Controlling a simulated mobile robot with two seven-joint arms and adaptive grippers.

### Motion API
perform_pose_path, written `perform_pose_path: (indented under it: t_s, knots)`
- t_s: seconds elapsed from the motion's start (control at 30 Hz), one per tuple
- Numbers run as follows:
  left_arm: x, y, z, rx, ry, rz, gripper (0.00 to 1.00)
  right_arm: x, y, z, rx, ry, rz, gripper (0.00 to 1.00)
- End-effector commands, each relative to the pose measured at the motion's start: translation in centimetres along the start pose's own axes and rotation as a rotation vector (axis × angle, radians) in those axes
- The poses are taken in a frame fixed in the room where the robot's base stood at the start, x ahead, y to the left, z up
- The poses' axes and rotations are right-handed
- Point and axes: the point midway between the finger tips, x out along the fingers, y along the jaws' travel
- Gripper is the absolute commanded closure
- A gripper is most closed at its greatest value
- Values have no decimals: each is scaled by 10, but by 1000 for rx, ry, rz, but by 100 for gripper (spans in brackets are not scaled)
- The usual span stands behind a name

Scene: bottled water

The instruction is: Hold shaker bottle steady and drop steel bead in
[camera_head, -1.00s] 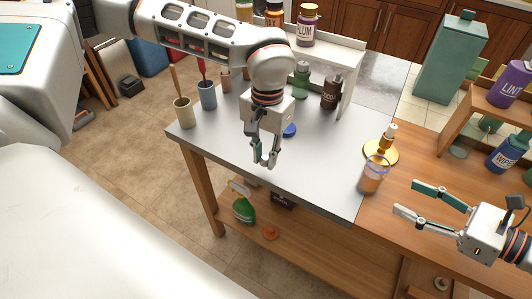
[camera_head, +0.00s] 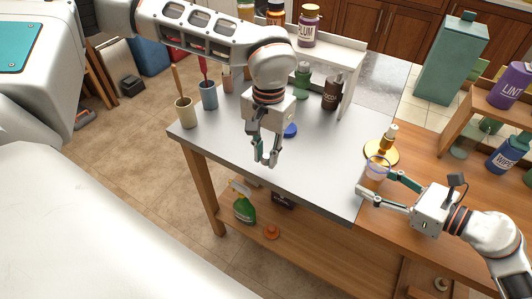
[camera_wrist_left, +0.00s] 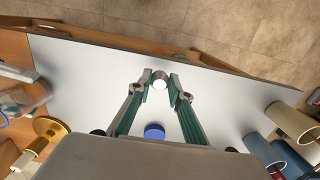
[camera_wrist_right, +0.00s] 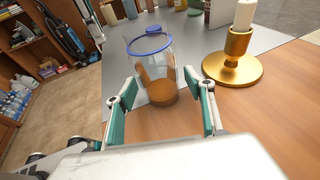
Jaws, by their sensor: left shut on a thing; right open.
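The clear shaker bottle (camera_head: 376,170), with a blue rim and an orange-brown bottom, stands upright near the metal table's front right corner. In the right wrist view the bottle (camera_wrist_right: 152,68) shows between and just ahead of my right fingertips. My right gripper (camera_head: 374,182) is open around it, with gaps on both sides. My left gripper (camera_head: 266,162) points down over the metal table, left of the bottle. In the left wrist view it is shut on a small round steel bead (camera_wrist_left: 159,83). The bead is too small to make out in the head view.
A gold candle holder (camera_head: 381,152) stands close behind the bottle. A blue disc (camera_head: 290,130) lies behind my left gripper. Cups (camera_head: 188,116) with utensils stand at the left edge; bottles stand at the back. The middle of the metal table (camera_head: 315,175) is clear.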

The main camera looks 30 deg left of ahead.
Motion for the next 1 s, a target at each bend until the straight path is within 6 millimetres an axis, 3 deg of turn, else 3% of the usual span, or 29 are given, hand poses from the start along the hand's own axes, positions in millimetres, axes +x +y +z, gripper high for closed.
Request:
perform_pose_path:
  t_s: [0.33, 0.43, 0.47, 1.0]
  knots:
    - [0, 0, 0, 0, 0, 0, 92, 3, 0, 0, 0, 0, 0, 46]
    - [0, 0, 0, 0, 0, 0, 92, 3, 0, 0, 0, 0, 0, 70]
    - [0, 0, 0, 0, 0, 0, 92, 3, 0, 0, 0, 0, 0, 74]
    - [0, 0, 0, 0, 0, 0, 92, 3, 0, 0, 1, 0, 0, 73]
